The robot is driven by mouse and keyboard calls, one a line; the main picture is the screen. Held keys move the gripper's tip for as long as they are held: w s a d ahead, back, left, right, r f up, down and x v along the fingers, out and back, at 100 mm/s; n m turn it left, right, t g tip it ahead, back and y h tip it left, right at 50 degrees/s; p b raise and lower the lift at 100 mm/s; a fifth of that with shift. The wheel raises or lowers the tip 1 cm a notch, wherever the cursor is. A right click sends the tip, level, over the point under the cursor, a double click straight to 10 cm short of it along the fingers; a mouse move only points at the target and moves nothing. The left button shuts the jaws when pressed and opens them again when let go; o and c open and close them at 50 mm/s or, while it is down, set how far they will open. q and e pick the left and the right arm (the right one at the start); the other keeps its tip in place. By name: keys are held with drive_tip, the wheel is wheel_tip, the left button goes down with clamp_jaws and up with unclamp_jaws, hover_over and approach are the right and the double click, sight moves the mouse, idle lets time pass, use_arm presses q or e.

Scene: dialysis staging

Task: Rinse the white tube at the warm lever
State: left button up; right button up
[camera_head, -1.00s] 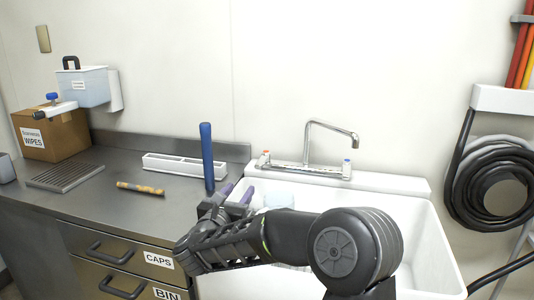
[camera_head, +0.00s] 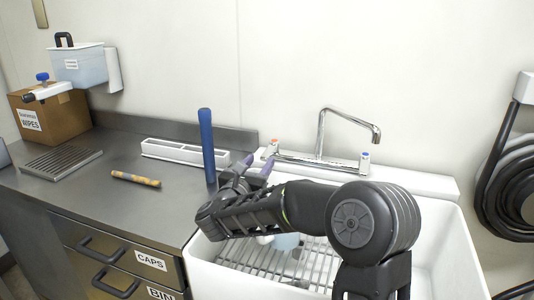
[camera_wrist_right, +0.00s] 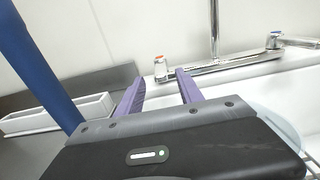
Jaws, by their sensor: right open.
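My right gripper (camera_head: 257,163) is open, with its purple fingers pointing at the warm lever (camera_head: 272,147), the red-marked handle at the left end of the tap. In the right wrist view the warm lever (camera_wrist_right: 160,66) stands just beyond and between the fingertips, which look empty. I cannot tell whether they touch it. I cannot make out the white tube for sure; a small white thing (camera_head: 265,239) shows partly behind my right forearm, low in the sink. My left gripper is not in view.
A brown tube (camera_head: 135,179) lies on the counter. The sink (camera_head: 440,265) holds a wire grid and a pale blue container (camera_head: 288,241). The blue-marked lever (camera_head: 365,161) is at right.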

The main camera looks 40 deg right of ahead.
sight(263, 158)
drive_tip(key=x, duration=0.6)
drive_tip(key=shift+w+d, duration=0.15)
drive_tip(key=shift+d, duration=0.1)
clamp_jaws()
idle(1.2)
